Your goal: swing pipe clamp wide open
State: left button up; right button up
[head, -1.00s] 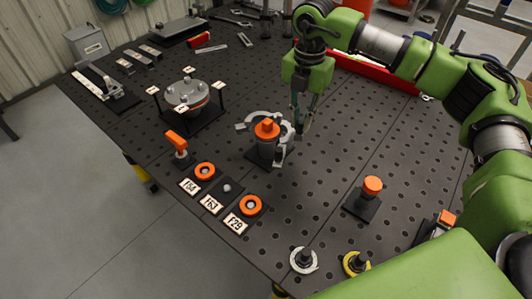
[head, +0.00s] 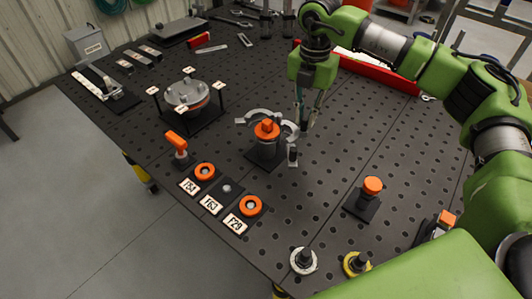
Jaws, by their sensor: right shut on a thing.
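The pipe clamp (head: 258,117) is a silver hinged ring on a dark stand, around an upright post with an orange cap (head: 267,129). Its left arc curves behind the cap. Its right half (head: 291,131) stands out to the right of the post, with a dark end piece (head: 292,155) hanging at the front and a gap to the post. My right gripper (head: 303,123) points down at the right half, shut on it; the fingertips are partly hard to make out. My left gripper is not in view.
A flanged disc on a stand (head: 187,95) is at left. Orange rings with number tags (head: 250,206) lie in front. An orange-topped post (head: 371,187) stands at right. A red bar (head: 378,71) lies behind. The perforated table (head: 330,210) is clear between these.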

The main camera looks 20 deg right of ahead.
jog(key=shift+w+d, duration=0.1)
jog(key=shift+d, duration=0.05)
jog(key=shift+w+d, duration=0.5)
jog(key=shift+d, duration=0.1)
jog(key=shift+w, duration=0.1)
jog(key=shift+w+d+r, duration=0.1)
jog(key=shift+w+d, duration=0.15)
jog(key=shift+w, duration=0.05)
jog(key=o, duration=1.1)
jog(key=shift+w, duration=0.1)
jog(key=shift+o, duration=0.2)
jog(key=shift+d, duration=0.1)
